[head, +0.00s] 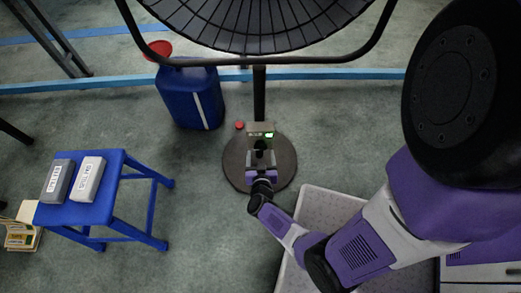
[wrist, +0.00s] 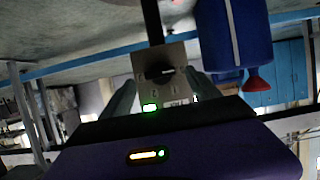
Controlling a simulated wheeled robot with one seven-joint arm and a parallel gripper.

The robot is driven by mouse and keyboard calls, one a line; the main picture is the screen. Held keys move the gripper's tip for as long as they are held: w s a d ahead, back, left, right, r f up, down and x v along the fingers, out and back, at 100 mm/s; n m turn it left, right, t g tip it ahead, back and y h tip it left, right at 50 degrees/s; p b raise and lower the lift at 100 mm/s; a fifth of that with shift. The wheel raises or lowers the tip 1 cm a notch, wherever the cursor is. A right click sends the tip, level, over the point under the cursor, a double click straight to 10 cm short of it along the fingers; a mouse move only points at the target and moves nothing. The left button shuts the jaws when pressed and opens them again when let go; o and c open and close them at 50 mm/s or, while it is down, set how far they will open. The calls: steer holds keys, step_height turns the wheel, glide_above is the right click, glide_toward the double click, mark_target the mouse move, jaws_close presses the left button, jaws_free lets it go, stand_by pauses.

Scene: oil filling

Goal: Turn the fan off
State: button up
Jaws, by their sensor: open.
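The fan's round dark cage (head: 260,22) fills the top of the head view. Its dark pole (head: 259,95) runs down to a round base (head: 233,160) on the floor. A small grey control box (head: 259,130) on the pole shows a lit green light (head: 269,134). In the wrist view the box (wrist: 175,55) carries a dark knob (wrist: 160,72), and the green light (wrist: 150,108) is lit. My gripper (head: 262,160) is right in front of the box. Its open fingers (wrist: 162,84) stand either side of the box's lower part; contact cannot be told.
A blue jerrycan (head: 188,95) with a red funnel (head: 159,50) stands left of the fan. A small red object (head: 239,125) is beside the control box. A blue stool (head: 90,212) holds two boxes. A pale crate (head: 320,205) lies under my arm.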

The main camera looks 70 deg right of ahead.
steer(key=v, duration=0.4)
steer(key=shift+p, duration=0.4)
